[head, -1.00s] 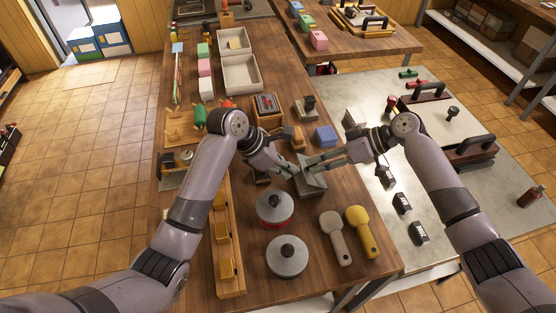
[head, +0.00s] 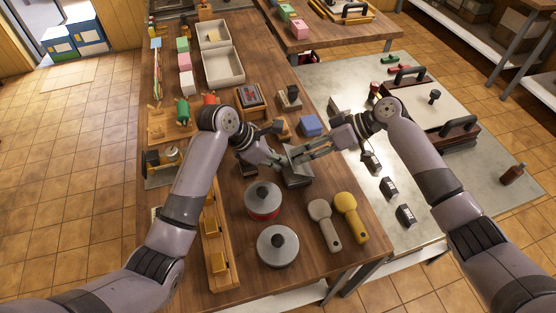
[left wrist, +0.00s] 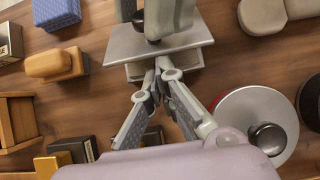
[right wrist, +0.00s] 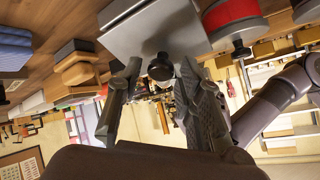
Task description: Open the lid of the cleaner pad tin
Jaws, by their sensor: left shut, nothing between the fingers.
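The cleaner pad tin (head: 298,180) is a grey metal box on the wooden bench, partly hidden by my grippers in the head view. Its flat lid (left wrist: 185,41) shows in the left wrist view, above the tin's body (left wrist: 190,62), with a dark knob (right wrist: 160,68). My left gripper (head: 277,162) is shut and empty; its tips (left wrist: 163,66) are at the tin's near side, by the lid's edge. I cannot tell whether they touch. My right gripper (head: 294,157) is at the lid, its fingers (right wrist: 160,72) spread either side of the knob, with gaps showing.
A red-sided round pot (head: 262,200) and a grey lidded one (head: 278,246) stand close in front. Beige (head: 325,224) and yellow (head: 351,216) paddle-shaped tools lie to the right. A blue block (head: 311,125) lies behind the tin. A wooden rack (head: 217,245) runs along the left.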

